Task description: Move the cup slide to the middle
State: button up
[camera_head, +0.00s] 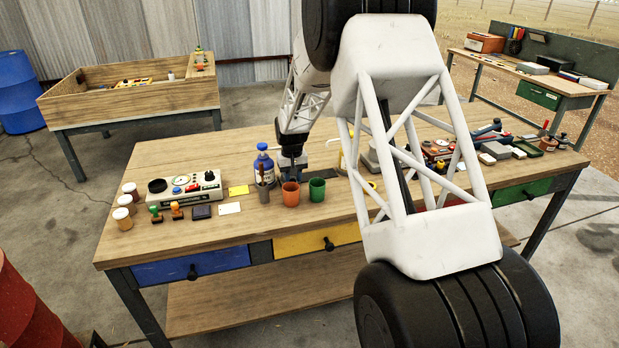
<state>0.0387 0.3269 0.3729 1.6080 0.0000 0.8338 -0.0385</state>
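An orange cup (291,194) and a green cup (317,189) stand upright side by side on the workbench (225,235). A small grey-brown cup (263,193) with something thin sticking out stands to their left. I cannot make out which part is the cup slide.
A control box (185,188) with a dial and buttons stands left, near stamps, jars (123,218), a yellow card (238,190) and a white card (230,208). Tools and boxes (488,148) crowd the right end. My arm covers the bench's middle right. The front strip is clear.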

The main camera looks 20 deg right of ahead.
jog(key=c, duration=0.3)
jog(key=shift+d, duration=3.6)
jog(key=o, duration=1.7)
jog(key=shift+c, duration=0.2)
jog(key=shift+r, duration=0.15)
